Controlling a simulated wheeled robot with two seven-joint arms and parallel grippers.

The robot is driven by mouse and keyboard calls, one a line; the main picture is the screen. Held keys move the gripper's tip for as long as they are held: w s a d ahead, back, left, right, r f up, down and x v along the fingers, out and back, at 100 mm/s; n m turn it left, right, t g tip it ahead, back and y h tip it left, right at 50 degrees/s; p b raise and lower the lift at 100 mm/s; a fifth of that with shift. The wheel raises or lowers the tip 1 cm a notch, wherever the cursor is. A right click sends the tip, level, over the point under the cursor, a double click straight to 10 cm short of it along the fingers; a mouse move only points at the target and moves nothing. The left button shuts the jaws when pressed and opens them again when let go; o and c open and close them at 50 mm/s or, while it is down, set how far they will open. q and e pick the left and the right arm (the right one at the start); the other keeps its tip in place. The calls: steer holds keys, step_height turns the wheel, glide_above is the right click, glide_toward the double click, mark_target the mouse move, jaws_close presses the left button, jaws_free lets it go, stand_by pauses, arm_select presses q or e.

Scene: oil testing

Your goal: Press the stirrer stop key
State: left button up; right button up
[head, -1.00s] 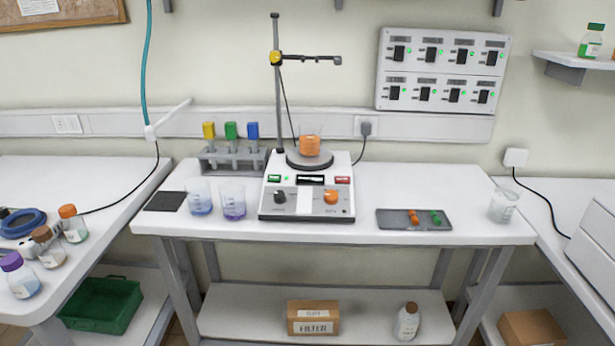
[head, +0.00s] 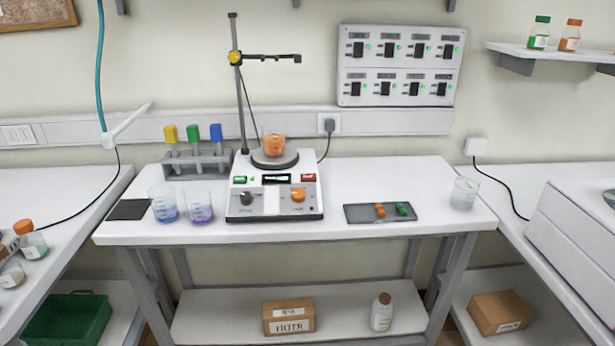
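The white stirrer (head: 273,209) stands on the middle table in the head view. Its front panel has a green key (head: 239,180) on the left, a dark display (head: 276,179) in the middle and a red key (head: 308,178) on the right. Below them are a dark knob (head: 246,198) and an orange knob (head: 298,195). The lettering on the keys is too small to read. A beaker with orange liquid (head: 274,142) stands on the round dark plate on top. Neither of my grippers shows in the view.
Two beakers (head: 200,207) and a tube rack (head: 196,161) stand left of the stirrer. A stand rod (head: 240,100) rises behind it. A grey tray (head: 360,214) with small orange and green pieces and a clear beaker (head: 464,194) are to the right. The table's front strip is clear.

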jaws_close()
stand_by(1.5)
